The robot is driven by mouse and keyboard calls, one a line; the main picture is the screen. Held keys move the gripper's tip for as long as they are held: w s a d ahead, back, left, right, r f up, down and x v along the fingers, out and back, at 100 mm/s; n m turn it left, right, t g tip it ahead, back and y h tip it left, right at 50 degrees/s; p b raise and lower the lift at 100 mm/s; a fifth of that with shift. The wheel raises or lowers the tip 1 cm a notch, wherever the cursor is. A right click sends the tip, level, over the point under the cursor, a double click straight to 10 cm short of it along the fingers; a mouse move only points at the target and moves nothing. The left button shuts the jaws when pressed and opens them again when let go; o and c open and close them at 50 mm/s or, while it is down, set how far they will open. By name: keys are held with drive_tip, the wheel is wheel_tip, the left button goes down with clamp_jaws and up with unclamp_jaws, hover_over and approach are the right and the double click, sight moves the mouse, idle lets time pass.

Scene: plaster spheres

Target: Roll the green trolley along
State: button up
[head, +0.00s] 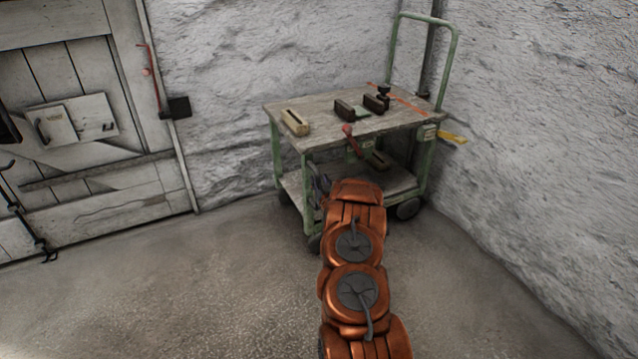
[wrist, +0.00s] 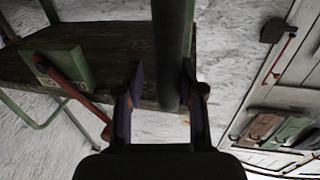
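The green trolley (head: 292,160) stands in the corner against two rough walls. It has a worn wooden top, a lower shelf, dark wheels and a tall green push handle (head: 455,60) at the back right. In the wrist view, a dark green post (wrist: 173,45), seemingly a trolley leg, runs between the fingers of my gripper (wrist: 163,80). The fingers are apart, with a gap on the left of the post; contact on the right is unclear. A wooden board (wrist: 100,65) of the trolley is behind the fingers.
A red lever (head: 350,139) sits at the trolley's front edge and a yellow handle (head: 453,137) sticks out right. Blocks (head: 295,122) and clamps lie on top. A plank door (head: 80,130) is at left. The concrete floor (head: 190,285) in front is clear.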

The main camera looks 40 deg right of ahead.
drive_tip(key=shift+o, duration=0.6)
drive_tip(key=shift+a, duration=0.1)
drive_tip(key=shift+f, duration=0.1)
drive_tip(key=v, duration=1.2)
drive_tip(key=shift+w, duration=0.1)
